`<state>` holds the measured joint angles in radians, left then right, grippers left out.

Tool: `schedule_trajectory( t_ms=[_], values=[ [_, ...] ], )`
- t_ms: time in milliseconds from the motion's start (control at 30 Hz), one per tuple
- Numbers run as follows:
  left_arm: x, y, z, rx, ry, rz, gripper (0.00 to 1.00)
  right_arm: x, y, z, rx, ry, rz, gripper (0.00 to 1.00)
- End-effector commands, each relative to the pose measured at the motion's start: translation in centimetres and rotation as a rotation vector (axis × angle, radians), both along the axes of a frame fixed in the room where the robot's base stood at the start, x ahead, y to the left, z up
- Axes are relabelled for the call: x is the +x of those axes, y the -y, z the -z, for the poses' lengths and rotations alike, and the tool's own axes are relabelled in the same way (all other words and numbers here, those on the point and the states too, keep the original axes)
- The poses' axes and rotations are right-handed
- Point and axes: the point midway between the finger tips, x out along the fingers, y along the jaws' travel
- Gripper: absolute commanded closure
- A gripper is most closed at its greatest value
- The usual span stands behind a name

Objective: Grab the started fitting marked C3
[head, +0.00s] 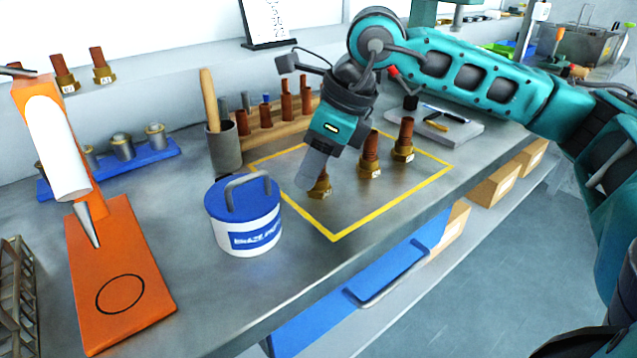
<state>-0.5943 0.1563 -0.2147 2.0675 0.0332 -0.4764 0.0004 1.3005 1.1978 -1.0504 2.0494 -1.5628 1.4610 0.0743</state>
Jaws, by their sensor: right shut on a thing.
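Three fittings with copper-brown stems and brass hex bases are at the yellow-outlined square (335,236) on the bench. My right gripper (318,178) comes down over the nearest fitting (320,190) and is shut on it, hiding its stem. My left gripper is not in view.
A white tin with a blue lid (243,232) stands just left of the square. A grey cup (225,150) and a wooden rack (262,126) are behind. An orange stand (122,275) is at left. Two more fittings sit on the back ledge (150,72).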

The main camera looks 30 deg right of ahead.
Motion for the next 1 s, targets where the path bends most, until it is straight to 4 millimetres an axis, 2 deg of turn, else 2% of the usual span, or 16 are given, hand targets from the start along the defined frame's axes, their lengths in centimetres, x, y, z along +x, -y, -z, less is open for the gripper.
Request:
schedule_trajectory(
  t_ms=[33, 300, 567, 733, 867, 1000],
  values=[
    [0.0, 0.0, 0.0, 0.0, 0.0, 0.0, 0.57, 0.0, 0.0, 0.0, 0.0, 0.0, 0.0, 0.75],
    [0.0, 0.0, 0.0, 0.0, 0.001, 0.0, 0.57, 0.0, 0.0, 0.0, 0.0, 0.0, 0.0, 1.0],
    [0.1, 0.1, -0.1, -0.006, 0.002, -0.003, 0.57, 0.0, 0.0, -0.1, 0.0, 0.001, 0.0, 1.0],
    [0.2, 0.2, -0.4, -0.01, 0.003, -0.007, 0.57, 0.1, 0.0, -0.9, 0.001, 0.003, 0.0, 1.0],
    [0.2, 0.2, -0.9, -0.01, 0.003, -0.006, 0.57, 0.1, -0.1, -2.6, 0.002, 0.005, -0.001, 1.0],
    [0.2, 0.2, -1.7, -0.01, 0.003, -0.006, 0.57, 0.1, -0.1, -5.7, 0.003, 0.008, -0.001, 1.0]
  ],
)
